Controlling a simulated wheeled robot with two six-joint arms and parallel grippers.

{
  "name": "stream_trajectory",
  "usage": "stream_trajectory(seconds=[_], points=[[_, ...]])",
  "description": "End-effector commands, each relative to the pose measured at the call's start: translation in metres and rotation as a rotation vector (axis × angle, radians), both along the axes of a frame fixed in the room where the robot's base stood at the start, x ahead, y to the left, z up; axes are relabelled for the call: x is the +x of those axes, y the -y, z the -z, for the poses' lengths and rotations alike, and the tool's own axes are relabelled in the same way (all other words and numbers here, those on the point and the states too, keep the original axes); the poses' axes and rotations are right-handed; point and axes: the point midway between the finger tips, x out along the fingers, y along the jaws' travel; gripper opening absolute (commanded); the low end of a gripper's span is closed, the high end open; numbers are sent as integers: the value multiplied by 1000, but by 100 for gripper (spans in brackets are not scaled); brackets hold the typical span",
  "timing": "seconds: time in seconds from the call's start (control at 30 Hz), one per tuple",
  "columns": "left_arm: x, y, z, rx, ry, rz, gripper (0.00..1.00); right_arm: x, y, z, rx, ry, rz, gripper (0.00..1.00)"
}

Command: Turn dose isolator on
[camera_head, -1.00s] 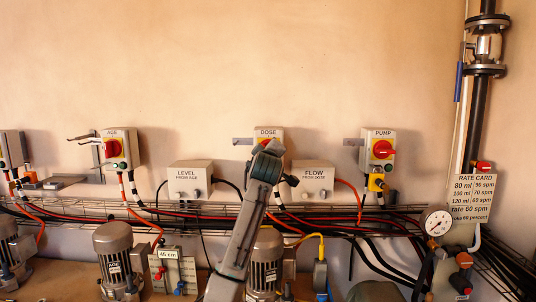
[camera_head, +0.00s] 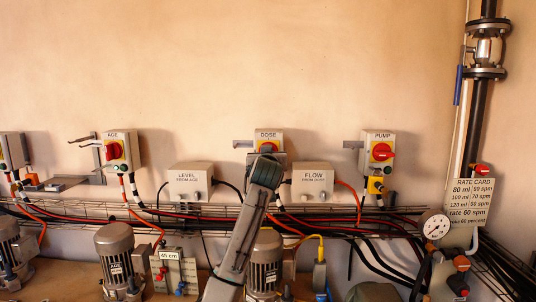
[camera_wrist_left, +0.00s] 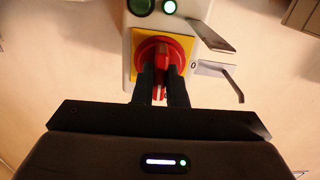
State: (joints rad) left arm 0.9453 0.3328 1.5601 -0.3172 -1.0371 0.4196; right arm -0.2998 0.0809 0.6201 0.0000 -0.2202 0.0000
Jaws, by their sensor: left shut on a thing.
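The dose isolator is the grey box marked DOSE (camera_head: 268,134) on the wall, with a red rotary knob on a yellow plate. My left gripper (camera_wrist_left: 161,88) is shut on the knob's red handle, one black finger on each side. The handle points along the fingers in that view. In the head view my left arm (camera_head: 247,225) hides the box's lower part. My right gripper is not in view.
Similar AGE (camera_head: 119,150) and PUMP (camera_head: 377,155) boxes hang left and right. LEVEL (camera_head: 190,181) and FLOW (camera_head: 312,181) boxes flank my arm. A cable tray (camera_head: 130,210) and motors lie below. A metal bracket (camera_wrist_left: 212,38) stands close to the knob.

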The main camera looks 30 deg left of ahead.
Motion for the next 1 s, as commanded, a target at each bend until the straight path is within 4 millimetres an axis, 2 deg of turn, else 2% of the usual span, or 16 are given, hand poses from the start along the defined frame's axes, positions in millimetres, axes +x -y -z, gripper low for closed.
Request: stream_trajectory(seconds=[0.7,0.73,0.8,1.0], points=[[1,0,4,57,-44,0,0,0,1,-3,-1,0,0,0],[1,0,4,57,-44,0,18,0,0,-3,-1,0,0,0],[1,0,4,58,-44,0,32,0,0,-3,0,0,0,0],[0,0,2,59,-40,0,34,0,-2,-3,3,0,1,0]])
